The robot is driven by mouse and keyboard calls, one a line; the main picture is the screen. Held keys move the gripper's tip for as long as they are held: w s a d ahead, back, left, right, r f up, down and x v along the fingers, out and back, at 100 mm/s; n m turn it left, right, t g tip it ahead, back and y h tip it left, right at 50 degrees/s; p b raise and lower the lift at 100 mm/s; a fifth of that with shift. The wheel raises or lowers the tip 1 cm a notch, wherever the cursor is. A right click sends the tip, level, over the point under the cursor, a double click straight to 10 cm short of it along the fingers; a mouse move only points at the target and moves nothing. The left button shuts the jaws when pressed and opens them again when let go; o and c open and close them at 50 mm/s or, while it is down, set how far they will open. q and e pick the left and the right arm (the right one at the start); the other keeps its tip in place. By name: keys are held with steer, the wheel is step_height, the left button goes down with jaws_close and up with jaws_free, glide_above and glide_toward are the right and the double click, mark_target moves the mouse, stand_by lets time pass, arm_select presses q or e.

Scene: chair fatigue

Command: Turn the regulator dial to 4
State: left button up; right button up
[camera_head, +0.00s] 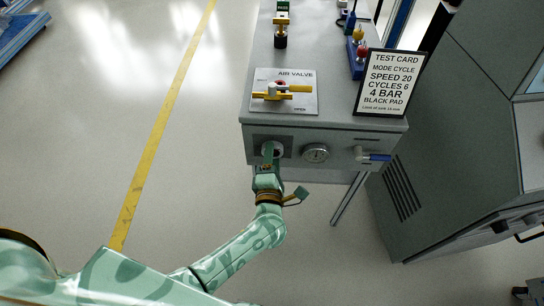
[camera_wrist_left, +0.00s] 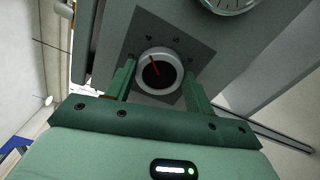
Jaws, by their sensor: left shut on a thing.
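The regulator dial (camera_wrist_left: 158,73) is a round knob with a light rim, a dark face and a red pointer line, set on a dark square plate (camera_wrist_left: 142,27) on the bench front. In the head view, my left gripper (camera_head: 269,150) covers part of the dial (camera_head: 279,149). My right gripper does not show.
A pressure gauge (camera_head: 316,153) sits right of the dial, with a blue-handled valve (camera_head: 373,156) beyond it. The yellow air valve (camera_head: 282,91) and the test card (camera_head: 391,82), reading 4 BAR, are on the bench top. A grey cabinet (camera_head: 450,130) stands right.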

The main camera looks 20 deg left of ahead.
arm_select(q)
steer(key=shift+m, duration=0.3)
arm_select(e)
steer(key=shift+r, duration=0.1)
arm_select(q)
steer(key=o, duration=1)
steer(key=shift+c, duration=0.2)
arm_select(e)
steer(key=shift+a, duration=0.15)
